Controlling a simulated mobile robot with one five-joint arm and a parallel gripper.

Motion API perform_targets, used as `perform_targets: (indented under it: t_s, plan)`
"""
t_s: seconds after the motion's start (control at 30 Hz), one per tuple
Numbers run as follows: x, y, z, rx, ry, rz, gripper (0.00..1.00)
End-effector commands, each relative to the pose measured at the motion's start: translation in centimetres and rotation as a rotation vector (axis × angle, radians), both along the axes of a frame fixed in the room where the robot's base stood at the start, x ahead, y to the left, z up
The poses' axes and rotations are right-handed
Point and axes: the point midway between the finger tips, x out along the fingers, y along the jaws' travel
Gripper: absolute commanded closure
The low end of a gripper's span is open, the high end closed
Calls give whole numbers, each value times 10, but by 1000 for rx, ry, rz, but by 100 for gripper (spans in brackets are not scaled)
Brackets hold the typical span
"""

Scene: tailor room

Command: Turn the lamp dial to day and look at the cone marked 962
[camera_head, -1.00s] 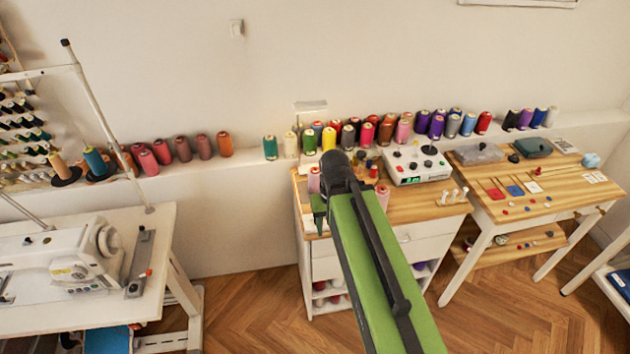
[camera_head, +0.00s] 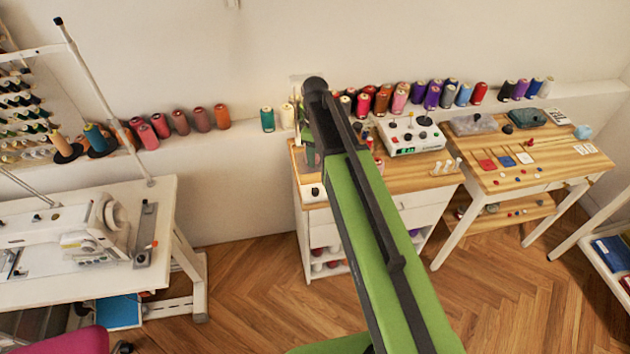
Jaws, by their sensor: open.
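A small white box with a dark round knob (camera_head: 314,191), which looks like the lamp dial, sits at the front left corner of the wooden-topped cabinet (camera_head: 420,183). Its markings are too small to read. My gripper (camera_head: 311,157), at the end of my green and black arm, is mostly hidden by the arm; it is open and hangs just above this box. I cannot tell whether it touches the knob. Several thread cones, such as a purple one (camera_head: 432,97) and a teal one (camera_head: 267,119), stand along the wall ledge. No number 962 is legible.
A control box (camera_head: 410,137) with knobs and a green display stands on the cabinet. A second table (camera_head: 550,162) with small coloured pieces is at right. A sewing machine (camera_head: 75,230) on a white table is at left. The floor between is clear.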

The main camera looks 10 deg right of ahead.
Motion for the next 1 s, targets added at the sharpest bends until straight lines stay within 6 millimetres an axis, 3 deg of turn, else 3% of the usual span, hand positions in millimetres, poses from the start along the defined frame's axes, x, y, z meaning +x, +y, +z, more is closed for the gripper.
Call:
perform_targets:
  t_s: [0.17,0.37,1.0]
  plan:
    - [-3,0,0,0,0,-1,51]
    - [-3,0,-18,0,0,-3,51]
    - [-4,0,-145,0,0,-3,51]
